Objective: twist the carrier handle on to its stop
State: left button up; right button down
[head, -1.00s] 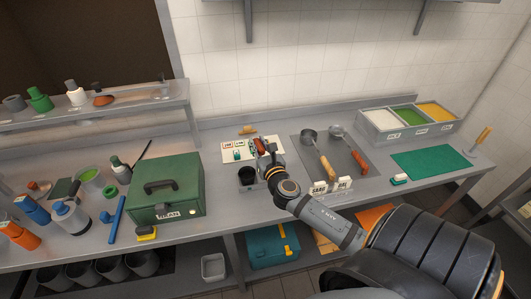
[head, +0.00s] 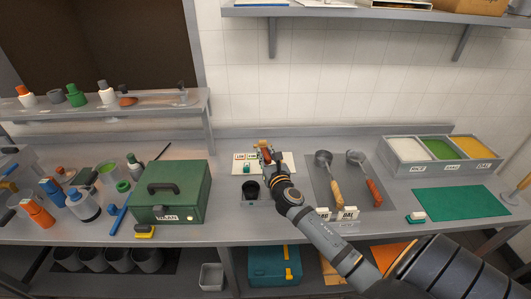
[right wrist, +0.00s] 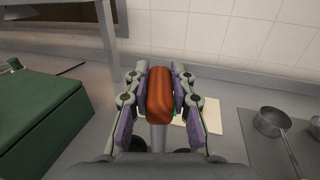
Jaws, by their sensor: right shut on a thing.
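My right gripper (head: 267,158) reaches over the counter from the lower right, above the back part near a white board. In the right wrist view it (right wrist: 159,98) is shut on an orange-red rounded handle (right wrist: 159,92), which I take for the carrier handle. One finger sits on each side of it. A grey shaft (right wrist: 158,137) shows below the handle; what it joins to is hidden by the gripper. In the head view, only a small orange piece of the handle (head: 264,146) shows past the fingers. My left gripper is not in view.
A green box (head: 190,192) stands left of my right arm, and a dark cup (head: 251,190) close beside the gripper. A white board (head: 243,168) lies behind. Two ladles (head: 338,190) lie on a grey mat to the right. A green mat (head: 460,203) lies bare.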

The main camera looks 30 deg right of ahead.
notch_tip(320, 180, down, 4)
jog(key=shift+w+a+r+b, duration=0.1)
jog(key=shift+a+r+b, duration=0.1)
jog(key=shift+b, duration=0.95)
jog(key=shift+d+f+b, duration=0.1)
jog(key=shift+f+b, duration=0.5)
jog(key=shift+f, duration=0.3)
jog(key=shift+p, duration=0.4)
